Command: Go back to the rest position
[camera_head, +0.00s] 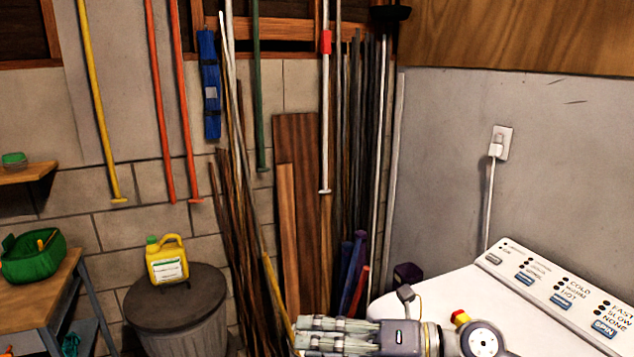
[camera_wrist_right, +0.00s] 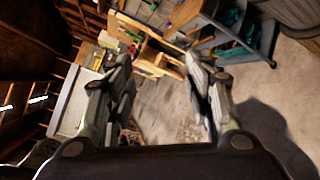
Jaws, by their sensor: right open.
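My right gripper (camera_head: 304,337) shows at the bottom of the head view, in front of the white washing machine (camera_head: 450,305). Its fingers point left and look empty. In the right wrist view the same gripper (camera_wrist_right: 160,75) has its two fingers wide apart, with nothing between them but the view of the concrete floor beyond. My left gripper is not in either view.
A yellow jug (camera_head: 167,262) stands on a lidded grey bin (camera_head: 178,305). A green container (camera_head: 32,257) sits on a workbench (camera_head: 35,297) at the left. Long poles and boards (camera_head: 297,215) lean in the corner. The wrist view shows bare floor (camera_wrist_right: 165,108) and a grey cart (camera_wrist_right: 232,38).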

